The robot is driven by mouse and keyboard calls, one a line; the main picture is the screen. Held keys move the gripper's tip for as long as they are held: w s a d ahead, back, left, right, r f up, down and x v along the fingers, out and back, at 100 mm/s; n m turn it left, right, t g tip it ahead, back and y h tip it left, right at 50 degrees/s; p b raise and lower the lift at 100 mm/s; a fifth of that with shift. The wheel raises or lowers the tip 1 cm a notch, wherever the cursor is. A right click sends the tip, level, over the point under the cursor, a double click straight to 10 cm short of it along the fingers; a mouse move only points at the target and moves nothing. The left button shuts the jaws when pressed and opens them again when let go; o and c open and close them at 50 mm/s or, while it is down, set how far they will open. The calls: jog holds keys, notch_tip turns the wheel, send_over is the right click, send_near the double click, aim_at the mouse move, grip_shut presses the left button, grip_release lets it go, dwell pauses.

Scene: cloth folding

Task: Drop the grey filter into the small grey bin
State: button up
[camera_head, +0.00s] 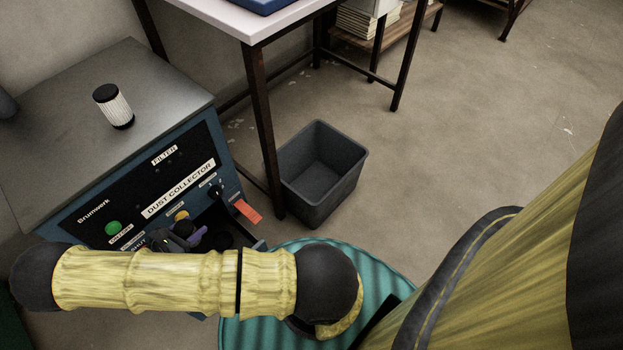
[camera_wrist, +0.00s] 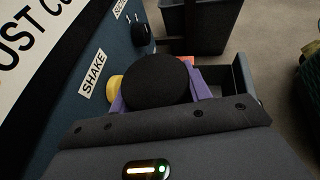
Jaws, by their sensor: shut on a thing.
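My gripper (camera_head: 188,236) is low in front of the dust collector, mostly behind my arm in the head view. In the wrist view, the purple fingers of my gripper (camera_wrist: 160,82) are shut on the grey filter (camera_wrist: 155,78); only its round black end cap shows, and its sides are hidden. It is at an open dark drawer (camera_wrist: 243,84) at the collector's front; how deep it sits I cannot tell. The small grey bin (camera_head: 320,172) stands on the floor right of the collector, open and empty. It also shows at the wrist view's top (camera_wrist: 205,28).
A white pleated filter (camera_head: 114,108) with black caps stands upright on the dust collector (camera_head: 55,125). A table (camera_head: 262,22) with dark legs stands behind the bin. Floor right of the bin is clear.

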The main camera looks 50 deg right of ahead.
jog(key=d+r+n+t+y+p, duration=0.1)
jog(key=d+r+n+t+p, duration=0.1)
jog(key=r, duration=0.9)
jog(key=d+r+n+t+y+p, duration=0.2)
jog(key=r+p, duration=0.4)
jog(key=r, duration=0.5)
jog(key=shift+s+d+n+t, duration=0.25)
jog(key=shift+d+n+t, duration=0.35)
jog(key=shift+d+t, duration=0.3)
jog(key=shift+f, duration=0.1)
